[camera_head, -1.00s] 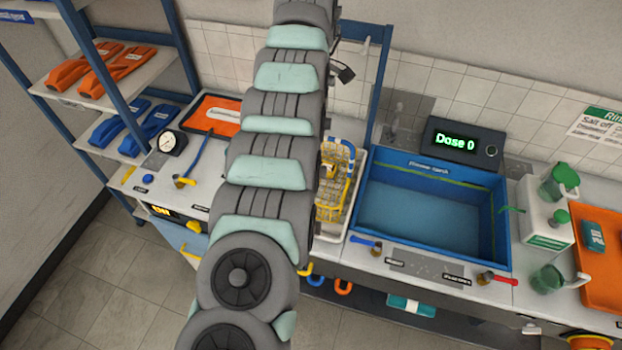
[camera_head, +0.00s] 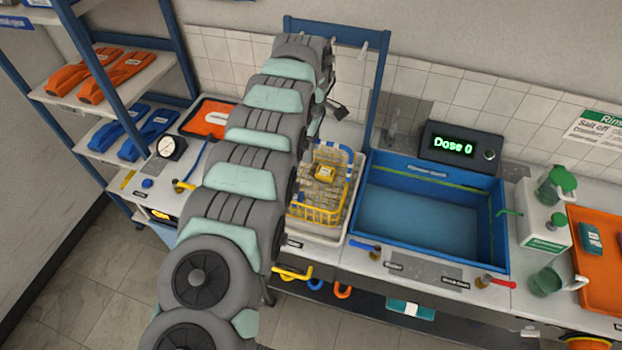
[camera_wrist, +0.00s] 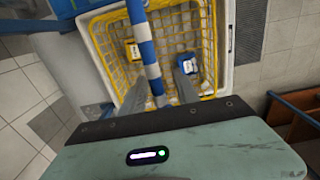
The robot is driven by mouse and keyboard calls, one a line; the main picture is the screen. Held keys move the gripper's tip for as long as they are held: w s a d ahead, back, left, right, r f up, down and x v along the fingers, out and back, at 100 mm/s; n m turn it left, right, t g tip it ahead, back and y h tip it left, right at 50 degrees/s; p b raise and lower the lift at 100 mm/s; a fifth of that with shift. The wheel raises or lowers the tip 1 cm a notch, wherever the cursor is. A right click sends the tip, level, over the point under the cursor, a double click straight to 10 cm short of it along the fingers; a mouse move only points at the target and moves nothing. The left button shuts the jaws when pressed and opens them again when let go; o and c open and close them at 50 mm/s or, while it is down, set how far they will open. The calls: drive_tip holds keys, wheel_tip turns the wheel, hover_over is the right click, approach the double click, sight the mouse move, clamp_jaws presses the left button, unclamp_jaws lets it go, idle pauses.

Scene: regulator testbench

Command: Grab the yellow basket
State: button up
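The yellow basket (camera_head: 325,212) is a wire basket with a blue-and-white handle (camera_head: 348,155), standing in a white tray (camera_head: 338,238) left of the blue basin. In the wrist view the basket (camera_wrist: 208,42) fills the area in front of my gripper (camera_wrist: 158,84). The striped handle (camera_wrist: 140,42) runs between the two grey fingers, which stand apart with visible gaps beside it. The fingers do not look closed on it. Items lie inside the basket, one with a yellow label and one blue (camera_wrist: 187,63). In the head view my arm hides part of the basket's left side, and the gripper is not clear.
The blue basin (camera_head: 430,210) and a "Dose 0" display (camera_head: 455,145) stand to the right. A blue frame with hooks (camera_head: 375,90) rises behind the basket. A gauge (camera_head: 171,147) and an orange tray (camera_head: 208,118) are left of my arm.

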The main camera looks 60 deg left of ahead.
drive_tip(key=shift+c, duration=0.5)
clamp_jaws()
drive_tip(key=shift+r, duration=0.1)
idle(0.7)
